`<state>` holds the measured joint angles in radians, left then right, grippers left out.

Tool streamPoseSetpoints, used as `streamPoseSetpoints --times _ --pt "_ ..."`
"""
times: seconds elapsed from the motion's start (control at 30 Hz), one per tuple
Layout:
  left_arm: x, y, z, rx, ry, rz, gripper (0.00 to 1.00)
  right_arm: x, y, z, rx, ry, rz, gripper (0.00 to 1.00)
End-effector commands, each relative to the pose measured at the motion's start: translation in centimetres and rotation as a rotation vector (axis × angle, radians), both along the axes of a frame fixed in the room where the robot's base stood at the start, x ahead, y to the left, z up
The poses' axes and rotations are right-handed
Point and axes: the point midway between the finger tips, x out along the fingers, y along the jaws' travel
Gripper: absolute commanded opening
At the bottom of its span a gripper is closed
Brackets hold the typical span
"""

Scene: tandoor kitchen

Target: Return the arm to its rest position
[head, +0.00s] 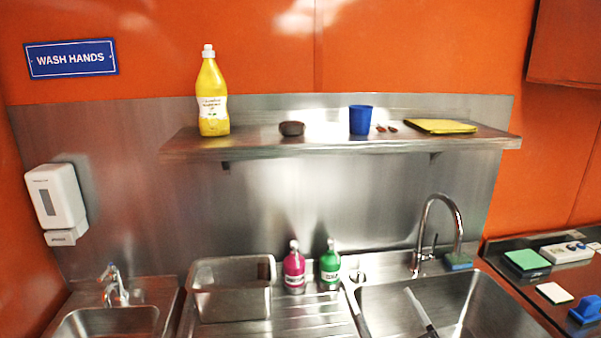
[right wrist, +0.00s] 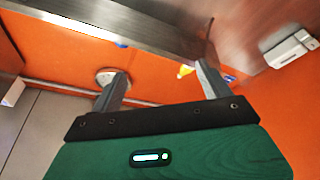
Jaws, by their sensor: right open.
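My right gripper (right wrist: 161,76) shows in the right wrist view. Its two grey fingers stand apart with nothing held between them. Behind the fingers is an orange wall, with a metal edge (right wrist: 130,28) across the top of the view. No finger visibly touches anything. I cannot make out either gripper clearly in the head view, and my left gripper is not in view.
A metal shelf (head: 300,148) holds a yellow bottle (head: 212,95), a blue cup (head: 360,120) and a yellow cloth (head: 440,126). Below are a metal bin (head: 232,305), pink (head: 294,270) and green (head: 330,267) bottles, and a tap (head: 425,225) over a sink.

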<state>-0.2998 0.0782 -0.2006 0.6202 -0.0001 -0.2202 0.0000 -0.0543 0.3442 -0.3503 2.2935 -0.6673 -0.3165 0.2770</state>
Motion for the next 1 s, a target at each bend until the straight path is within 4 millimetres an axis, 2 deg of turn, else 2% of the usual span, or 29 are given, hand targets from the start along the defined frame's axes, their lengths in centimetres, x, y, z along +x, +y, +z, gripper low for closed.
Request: streamPoseSetpoints --times 0.03,0.13,0.27,0.4,0.5,0.7,0.9,1.0 --pt "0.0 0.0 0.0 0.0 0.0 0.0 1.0 -0.2 -1.3 -2.1 0.043 0.099 -0.056 0.8" --pt "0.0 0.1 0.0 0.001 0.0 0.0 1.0 -1.1 -3.8 -6.5 0.114 0.309 -0.167 0.8" --pt "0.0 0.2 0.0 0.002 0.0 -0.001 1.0 -3.9 -6.2 -12.8 0.182 0.602 -0.284 0.8" --pt "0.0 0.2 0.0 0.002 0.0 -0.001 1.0 -8.9 -7.7 -19.1 0.225 0.923 -0.372 0.8" --pt "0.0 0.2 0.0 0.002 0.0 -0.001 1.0 -12.6 -7.9 -22.3 0.239 1.118 -0.406 0.8" --pt "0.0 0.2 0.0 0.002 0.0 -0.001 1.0 -19.2 -7.7 -26.1 0.246 1.417 -0.429 0.8" --pt "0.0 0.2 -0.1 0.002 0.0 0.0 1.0 -24.9 -7.2 -28.3 0.238 1.655 -0.42 0.8" --pt "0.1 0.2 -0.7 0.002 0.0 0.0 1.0 -23.7 -7.1 -31.6 0.233 1.65 -0.423 0.8"
